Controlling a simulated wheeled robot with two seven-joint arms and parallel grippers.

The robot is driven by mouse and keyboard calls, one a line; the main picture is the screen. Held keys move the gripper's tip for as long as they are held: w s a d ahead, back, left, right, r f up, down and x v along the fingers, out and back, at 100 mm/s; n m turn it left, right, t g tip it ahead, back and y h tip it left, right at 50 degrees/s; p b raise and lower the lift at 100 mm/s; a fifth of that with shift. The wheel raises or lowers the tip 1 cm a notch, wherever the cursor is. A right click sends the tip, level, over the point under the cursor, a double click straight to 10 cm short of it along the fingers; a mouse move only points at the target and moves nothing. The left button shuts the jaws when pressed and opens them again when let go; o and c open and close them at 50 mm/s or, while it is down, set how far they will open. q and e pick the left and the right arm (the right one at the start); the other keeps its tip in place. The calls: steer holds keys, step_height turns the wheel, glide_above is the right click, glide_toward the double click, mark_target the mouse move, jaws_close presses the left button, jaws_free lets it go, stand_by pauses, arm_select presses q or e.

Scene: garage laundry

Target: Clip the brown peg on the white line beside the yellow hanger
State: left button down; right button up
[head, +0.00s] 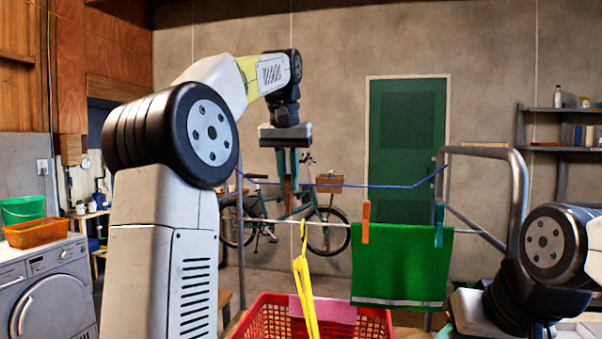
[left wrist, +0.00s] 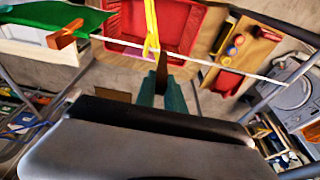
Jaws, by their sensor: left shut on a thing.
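The brown peg (head: 288,187) is held upright between the teal fingertips of my left gripper (head: 287,172), which points down. In the left wrist view the brown peg (left wrist: 162,72) overlaps the white line (left wrist: 205,62), just right of the yellow hanger (left wrist: 151,25). In the head view the peg shows above the white line (head: 262,220), left of the yellow hanger (head: 304,272), which hangs from that line. I cannot tell whether the peg touches the line. My right gripper (head: 447,328) is only partly visible at the lower right; its opening is hidden.
A green cloth (head: 398,265) hangs on the line under an orange peg (head: 366,222) and a teal peg (head: 439,225). A blue line (head: 340,185) runs behind. A red basket (head: 262,312) stands below, and a grey tube frame (head: 519,190) stands right.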

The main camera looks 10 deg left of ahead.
mark_target(288, 192)
arm_select(q)
steer(key=shift+s+x, duration=0.2)
steer(key=shift+x, duration=0.7)
steer(key=shift+s+x, duration=0.25)
steer(key=shift+x, duration=0.65)
steer(key=shift+s+x, duration=0.2)
steer(key=shift+x, duration=0.7)
steer(key=c, duration=1.3)
jaws_free()
steer(key=shift+f, duration=0.15)
steer(key=shift+c, duration=0.2)
steer(key=v, duration=0.6)
steer(key=shift+s+r, duration=0.1)
steer(key=shift+r, duration=0.3)
steer(key=shift+s+r, duration=0.3)
steer(key=shift+r, duration=0.1)
steer(key=s+d+f+t+h, duration=0.2)
steer(key=s+f+t, duration=0.1)
steer(key=s+f, duration=1.9)
steer(key=shift+f, duration=0.65)
steer(key=shift+d, duration=0.1)
